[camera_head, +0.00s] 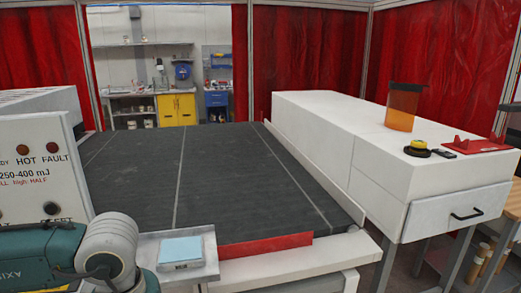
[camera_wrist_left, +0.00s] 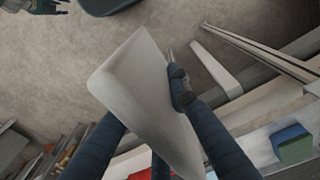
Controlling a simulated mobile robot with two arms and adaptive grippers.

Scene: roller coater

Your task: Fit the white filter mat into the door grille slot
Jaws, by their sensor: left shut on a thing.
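The white filter mat (camera_wrist_left: 145,95) is a pale, flat piece, tilted, in the middle of the left wrist view. My left gripper (camera_wrist_left: 146,104) is shut on it, with dark blue fingers on either side; the fingers cover part of the mat. In the head view my left arm (camera_head: 105,250) comes in at the bottom left, and its gripper is out of frame. A dark gripper-like part, which seems to be my right gripper (camera_wrist_left: 36,5), is cut off at the top left of the left wrist view. I cannot make out the door grille slot in either view.
A dark conveyor belt (camera_head: 230,170) fills the middle of the head view. A control panel (camera_head: 35,165) stands at left. A long white cabinet (camera_head: 320,130) stands at right. A light blue pad (camera_head: 181,250) lies on a metal ledge. Bare floor (camera_wrist_left: 60,75) shows below the mat.

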